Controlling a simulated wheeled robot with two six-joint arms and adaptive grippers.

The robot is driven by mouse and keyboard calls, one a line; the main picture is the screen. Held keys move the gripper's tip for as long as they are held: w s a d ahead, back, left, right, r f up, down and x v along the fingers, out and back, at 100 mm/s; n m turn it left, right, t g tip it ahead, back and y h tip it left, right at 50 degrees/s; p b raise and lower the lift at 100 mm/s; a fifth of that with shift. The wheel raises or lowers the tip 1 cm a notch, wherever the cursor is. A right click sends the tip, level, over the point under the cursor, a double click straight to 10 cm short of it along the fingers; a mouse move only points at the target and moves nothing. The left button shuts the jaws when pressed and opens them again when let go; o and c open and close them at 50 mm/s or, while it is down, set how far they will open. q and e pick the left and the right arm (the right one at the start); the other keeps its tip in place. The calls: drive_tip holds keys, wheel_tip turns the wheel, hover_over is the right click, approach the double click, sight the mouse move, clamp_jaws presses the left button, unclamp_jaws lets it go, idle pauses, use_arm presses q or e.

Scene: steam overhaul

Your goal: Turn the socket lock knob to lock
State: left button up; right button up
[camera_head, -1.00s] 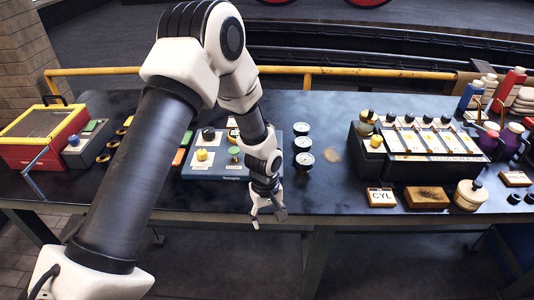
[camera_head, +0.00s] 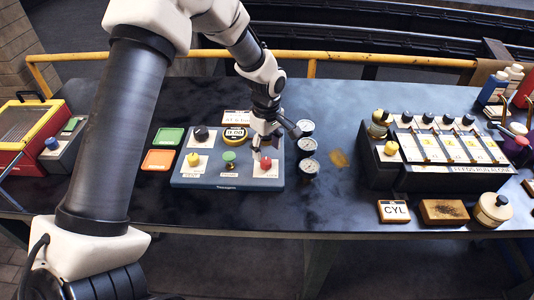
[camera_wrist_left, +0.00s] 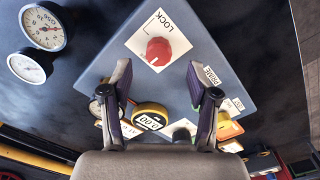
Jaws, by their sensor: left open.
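The socket lock knob is a round red knob (camera_head: 265,163) on a white LOCK plate at the right end of the grey-blue panel (camera_head: 226,187). In the left wrist view the red knob (camera_wrist_left: 158,50) lies just beyond and between the fingertips, uncovered. The word LOCK is at the plate's upper side, and a small pale mark shows on the knob's lower edge. My left gripper (camera_head: 261,150) is open above the knob's far side; its two fingers (camera_wrist_left: 158,76) are apart with nothing between them. Contact with the knob is not visible. My right gripper is not in view.
The panel also carries a yellow knob (camera_head: 193,159), a black knob (camera_head: 201,133), a green knob (camera_head: 229,156) and a yellow round counter (camera_head: 234,133). Several gauges (camera_head: 308,146) stand close on the right. A black rack (camera_head: 385,174) is further right.

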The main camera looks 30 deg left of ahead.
sight(266, 161)
use_arm(q)
drive_tip(key=f, duration=0.5)
drive_tip(key=shift+w+a+p, duration=0.15)
drive_tip(key=shift+a+p, duration=0.1)
drive_tip(key=shift+p, duration=0.1)
drive_tip(key=shift+w+f, duration=0.15)
drive_tip(key=shift+f, duration=0.2)
drive_tip(key=shift+r, duration=0.1)
drive_tip(key=shift+s+d+r, duration=0.1)
drive_tip(key=shift+s+d, duration=0.05)
drive_tip(key=shift+s, duration=0.1)
drive_tip(key=shift+c, duration=1.4)
clamp_jaws()
